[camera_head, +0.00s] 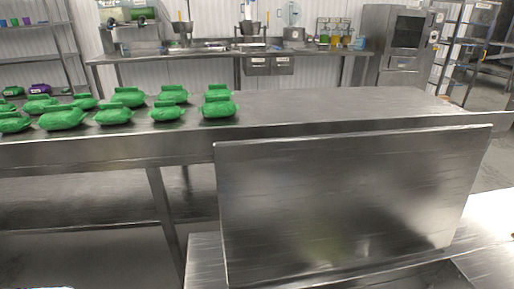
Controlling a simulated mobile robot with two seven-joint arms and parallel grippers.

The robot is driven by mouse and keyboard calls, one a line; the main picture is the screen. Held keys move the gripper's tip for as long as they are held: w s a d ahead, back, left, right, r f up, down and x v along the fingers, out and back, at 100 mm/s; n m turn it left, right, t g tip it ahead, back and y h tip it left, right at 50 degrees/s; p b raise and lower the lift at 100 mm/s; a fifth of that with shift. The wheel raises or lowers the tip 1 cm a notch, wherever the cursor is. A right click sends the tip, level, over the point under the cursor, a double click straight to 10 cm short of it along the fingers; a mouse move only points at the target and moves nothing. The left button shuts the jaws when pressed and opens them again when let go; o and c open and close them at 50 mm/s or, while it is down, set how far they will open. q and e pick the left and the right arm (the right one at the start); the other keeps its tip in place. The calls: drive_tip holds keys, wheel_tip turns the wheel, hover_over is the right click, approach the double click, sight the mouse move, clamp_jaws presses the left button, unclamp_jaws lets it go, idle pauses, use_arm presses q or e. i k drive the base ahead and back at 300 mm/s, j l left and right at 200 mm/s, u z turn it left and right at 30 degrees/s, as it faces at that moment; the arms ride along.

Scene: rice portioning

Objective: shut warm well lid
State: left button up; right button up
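The warm well lid (350,205) is a large flat steel panel. It stands nearly upright, tilted slightly, so the lid is open. Its lower edge meets the steel top of the warm well (204,262) at the bottom of the picture. A dark recess, apparently the well opening, shows only in part at the bottom right edge. The rest of the well is cut off by the frame. Neither of my grippers is in view.
A long steel table (330,103) runs behind the lid. Several green bags (63,118) lie on its left part; its right part is clear. A back counter (215,55) with kitchen equipment, an oven (403,32) and shelving stand farther off.

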sight(288, 207)
drive_tip(key=i+j+z, duration=0.3)
drive_tip(key=i, duration=0.15)
drive_tip(key=i+j+z, duration=0.5)
drive_tip(key=z, duration=0.3)
drive_tip(key=j+z, duration=0.2)
drive_tip(key=z, duration=0.25)
drive_tip(key=i+j+z, duration=0.15)
drive_tip(key=z, duration=0.3)
drive_tip(key=j+z, duration=0.6)
drive_tip(key=z, duration=0.3)
drive_tip(key=k+j+z, duration=0.1)
drive_tip(key=z, duration=0.35)
drive_tip(key=j, duration=0.1)
